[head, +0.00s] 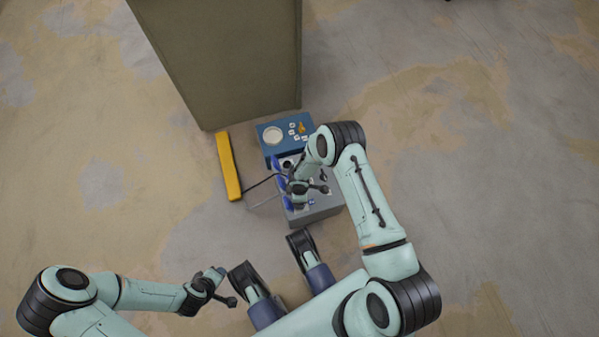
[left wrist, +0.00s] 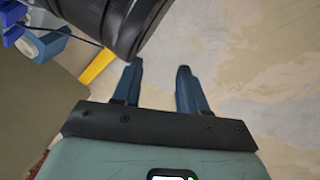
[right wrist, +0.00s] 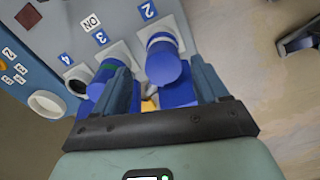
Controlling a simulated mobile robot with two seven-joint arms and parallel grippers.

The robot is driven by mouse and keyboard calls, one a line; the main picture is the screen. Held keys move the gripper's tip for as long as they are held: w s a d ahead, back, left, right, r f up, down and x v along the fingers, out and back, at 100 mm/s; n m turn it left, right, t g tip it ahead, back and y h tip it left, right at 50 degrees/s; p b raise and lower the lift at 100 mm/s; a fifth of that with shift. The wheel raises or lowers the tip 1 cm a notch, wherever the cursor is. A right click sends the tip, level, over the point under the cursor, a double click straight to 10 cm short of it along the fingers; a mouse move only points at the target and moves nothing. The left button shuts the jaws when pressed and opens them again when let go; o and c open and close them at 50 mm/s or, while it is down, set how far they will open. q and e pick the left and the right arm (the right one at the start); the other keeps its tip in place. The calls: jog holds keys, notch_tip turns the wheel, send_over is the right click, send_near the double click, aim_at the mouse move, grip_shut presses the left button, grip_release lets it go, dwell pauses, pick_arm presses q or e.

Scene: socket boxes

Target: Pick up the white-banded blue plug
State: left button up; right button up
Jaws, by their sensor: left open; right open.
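In the right wrist view, the blue plug with a whitish band (right wrist: 163,66) sits at the socket marked 2. My right gripper (right wrist: 158,66) is open, its fingers on either side of this plug in the picture; I cannot tell whether they touch it. My left gripper (left wrist: 159,70) is open and empty, away from the box.
A blue panel box (head: 268,142) adjoins the grey box's far side. A yellow bar (head: 229,168) lies to their left. Dark cables run left from the grey box. A large olive block (head: 225,60) stands behind. The floor to the right is clear.

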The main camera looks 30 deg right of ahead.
jog(key=f, duration=0.2)
jog(key=f+b, duration=0.1)
jog(key=f, duration=0.1)
jog(key=shift+s+f, duration=0.2)
jog(key=shift+f, duration=0.15)
jog(key=c, duration=1.2)
pick_arm(q)
jog(key=shift+g, duration=0.6)
jog(key=s+f, duration=0.2)
jog(key=s, duration=0.1)
jog(key=shift+s+a+f, duration=0.1)
jog(key=shift+a+f, duration=0.1)
jog(key=shift+f, duration=0.2)
pick_arm(e)
jog(key=shift+r, duration=0.1)
jog(key=shift+r, duration=0.1)
